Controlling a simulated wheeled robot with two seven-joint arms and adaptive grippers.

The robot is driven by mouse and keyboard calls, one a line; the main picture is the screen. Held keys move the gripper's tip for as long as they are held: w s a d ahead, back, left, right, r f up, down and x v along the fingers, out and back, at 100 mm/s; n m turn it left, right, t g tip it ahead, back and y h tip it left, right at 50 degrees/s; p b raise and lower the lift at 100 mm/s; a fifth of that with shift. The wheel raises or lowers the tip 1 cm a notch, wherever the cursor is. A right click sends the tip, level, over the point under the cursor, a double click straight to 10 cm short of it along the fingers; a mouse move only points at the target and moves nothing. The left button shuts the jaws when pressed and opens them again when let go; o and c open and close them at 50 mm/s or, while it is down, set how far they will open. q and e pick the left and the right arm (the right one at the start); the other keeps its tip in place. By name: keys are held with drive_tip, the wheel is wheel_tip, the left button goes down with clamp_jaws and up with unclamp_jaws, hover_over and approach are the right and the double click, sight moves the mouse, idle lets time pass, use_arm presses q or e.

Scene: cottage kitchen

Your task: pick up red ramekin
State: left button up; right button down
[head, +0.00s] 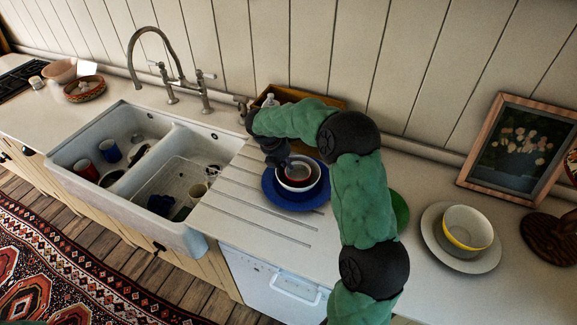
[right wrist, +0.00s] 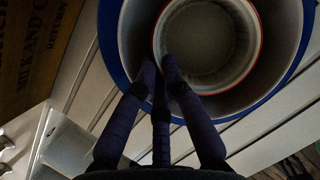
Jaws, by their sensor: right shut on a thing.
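The red ramekin (head: 298,172) is small and round, with a pale inside and a red rim. It sits within a white bowl (head: 305,187) over a blue plate (head: 285,199) on the ribbed drainboard. In the right wrist view the ramekin (right wrist: 212,45) shows from above, inside the wider bowl (right wrist: 138,42). My right gripper (head: 283,165) reaches down to the ramekin's left side. In the wrist view its dark fingers (right wrist: 160,68) are closed at the ramekin's near rim. Whether the ramekin is lifted off the bowl cannot be told. My left gripper is not in view.
A double sink (head: 118,190) with mugs and dishes lies left of the drainboard. A wooden crate (head: 325,101) stands behind the plate. At right are a yellow-and-white bowl (head: 466,228) on a plate and a framed picture (head: 520,145). A green plate (head: 399,212) is partly behind my arm.

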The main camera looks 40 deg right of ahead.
wheel_tip(320, 180, up, 3)
drive_tip(key=shift+p, duration=0.45)
drive_tip(key=s+a+r+p, duration=0.2)
drive_tip(key=s+a+r, duration=0.5)
drive_tip(key=s+r, duration=0.2)
drive_tip(key=s, duration=0.2)
drive_tip(key=shift+s+a, duration=0.3)
drive_tip(key=shift+a, duration=0.1)
drive_tip(key=shift+r+p, duration=0.1)
drive_tip(key=shift+p, duration=0.2)
